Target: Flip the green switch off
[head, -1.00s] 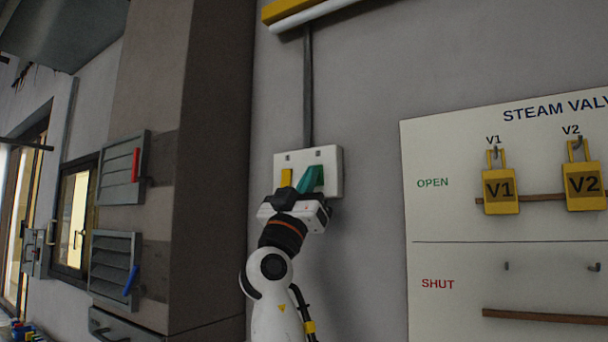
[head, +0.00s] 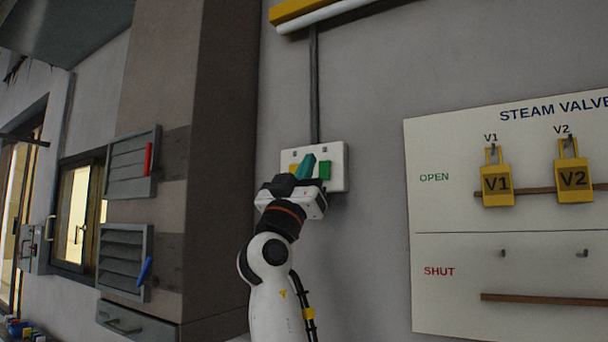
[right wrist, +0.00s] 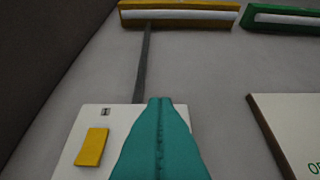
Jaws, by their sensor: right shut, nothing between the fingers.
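A white switch plate (head: 338,176) is on the grey wall. The green switch (head: 324,170) shows on its right half in the head view; I cannot tell which way it is set. It is hidden behind my fingers in the right wrist view. The yellow switch (right wrist: 91,147) is on the plate's left half; only a sliver shows in the head view. My right gripper (head: 309,157) has teal fingers, shut together and empty (right wrist: 160,100). They are in front of the plate, just left of the green switch in the head view. My left gripper is not in view.
A dark conduit (head: 314,90) runs up from the plate to a yellow-framed fixture (right wrist: 178,14); a green-framed one (right wrist: 285,18) is beside it. A steam valve board (head: 445,210) is at the right. A brown column (head: 215,150) stands at the left.

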